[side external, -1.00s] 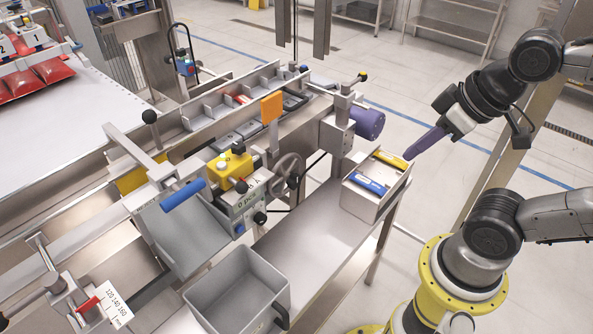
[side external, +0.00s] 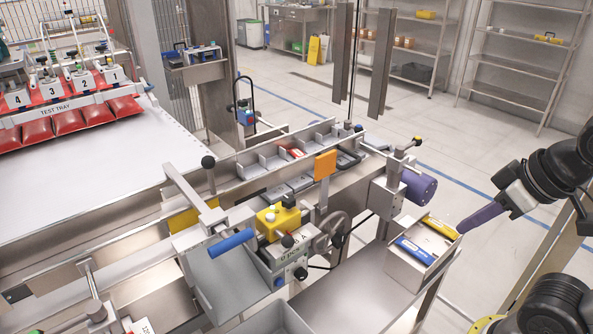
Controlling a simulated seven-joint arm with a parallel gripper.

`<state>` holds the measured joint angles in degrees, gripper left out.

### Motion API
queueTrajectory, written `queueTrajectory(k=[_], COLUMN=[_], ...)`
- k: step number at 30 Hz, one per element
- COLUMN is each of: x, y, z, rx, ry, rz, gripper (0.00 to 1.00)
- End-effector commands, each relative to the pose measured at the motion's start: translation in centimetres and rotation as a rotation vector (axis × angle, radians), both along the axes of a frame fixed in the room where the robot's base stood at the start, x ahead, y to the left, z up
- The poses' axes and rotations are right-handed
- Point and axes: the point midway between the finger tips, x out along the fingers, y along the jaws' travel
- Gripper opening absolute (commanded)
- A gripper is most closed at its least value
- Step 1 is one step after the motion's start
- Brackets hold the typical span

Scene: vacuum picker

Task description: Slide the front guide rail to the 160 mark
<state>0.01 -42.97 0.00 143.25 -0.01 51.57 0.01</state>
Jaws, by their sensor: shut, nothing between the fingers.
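My gripper (side external: 466,229) is at the right of the picture. Its purple fingers are shut and empty, pointing down and left, with the tips close to the right corner of a small box; whether they touch it I cannot tell. At the lower left, a clamp post (side external: 91,295) stands on the conveyor frame. The marks cannot be read fully. Which long steel bar is the front guide rail is not clear. My gripper is far from that clamp.
A small box (side external: 402,268) holds a blue and a yellow item. A grey bin (side external: 268,322) is cut off at the bottom. A blue-handled lever (side external: 231,241), yellow block (side external: 279,219), orange plate (side external: 325,165) and purple motor (side external: 418,187) crowd the middle. Bare steel shelf lies left of the box.

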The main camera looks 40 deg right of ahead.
Motion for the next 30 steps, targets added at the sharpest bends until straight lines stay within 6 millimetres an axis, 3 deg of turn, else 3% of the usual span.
queueTrajectory(k=[14,20,23,30], x=[0.0,0.6,3.0,11.3], y=[0.0,0.0,-0.3,-1.4], z=[0.0,0.3,2.0,7.0], rx=[0.0,-0.029,-0.114,-0.502], ry=[0.0,-0.03,-0.158,-0.494], rz=[0.0,0.052,0.153,0.456], gripper=[0.0,0.28,0.28,0.28])
